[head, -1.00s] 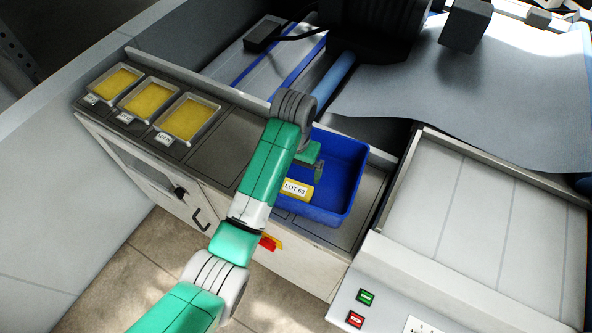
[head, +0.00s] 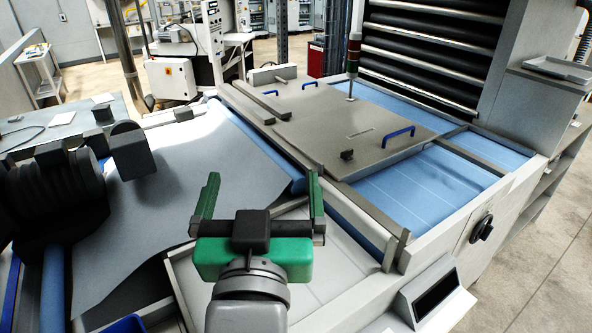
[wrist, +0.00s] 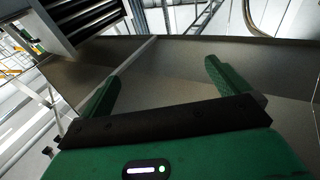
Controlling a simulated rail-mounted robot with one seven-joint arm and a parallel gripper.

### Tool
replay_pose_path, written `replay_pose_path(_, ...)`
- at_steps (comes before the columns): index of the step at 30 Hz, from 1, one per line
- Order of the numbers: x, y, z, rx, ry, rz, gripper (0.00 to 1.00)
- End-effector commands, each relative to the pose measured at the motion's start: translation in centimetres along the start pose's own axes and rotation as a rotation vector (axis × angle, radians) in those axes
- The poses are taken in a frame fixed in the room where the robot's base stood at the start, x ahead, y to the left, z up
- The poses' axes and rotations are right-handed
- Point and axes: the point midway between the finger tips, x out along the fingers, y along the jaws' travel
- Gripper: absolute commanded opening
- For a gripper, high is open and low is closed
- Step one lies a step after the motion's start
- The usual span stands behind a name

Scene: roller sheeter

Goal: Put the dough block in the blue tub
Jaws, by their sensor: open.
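My gripper (head: 262,182) is raised in the middle of the head view, with its two green fingers spread wide and nothing between them. The wrist view also shows the open, empty fingers (wrist: 162,72). A small piece of blue rim (head: 125,325), which looks like the blue tub, shows at the bottom left edge of the head view. The rest of it is out of frame, so its contents cannot be seen. I see no dough block in either current view.
A pale sheet (head: 200,165) drapes over the machine at left, beside a dark motor-like unit (head: 50,195). A grey cover plate (head: 350,128) with blue handles lies over the blue belt (head: 425,185) at right. A small panel (head: 433,295) stands at lower right.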

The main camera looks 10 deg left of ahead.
Motion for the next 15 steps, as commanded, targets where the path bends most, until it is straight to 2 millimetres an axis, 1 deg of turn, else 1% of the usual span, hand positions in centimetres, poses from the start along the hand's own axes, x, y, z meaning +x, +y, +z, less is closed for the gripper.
replay_pose_path(1,-2.1,2.6,-3.3,-0.01,0.113,0.045,1.0)
replay_pose_path(3,-5.0,5.1,-7.2,-0.026,0.257,0.089,1.0)
replay_pose_path(6,-8.3,6.9,-10.7,-0.048,0.388,0.127,1.0)
replay_pose_path(9,-9.8,7.5,-12.1,-0.058,0.446,0.142,1.0)
replay_pose_path(15,-10.0,7.5,-12.3,-0.059,0.454,0.143,1.0)
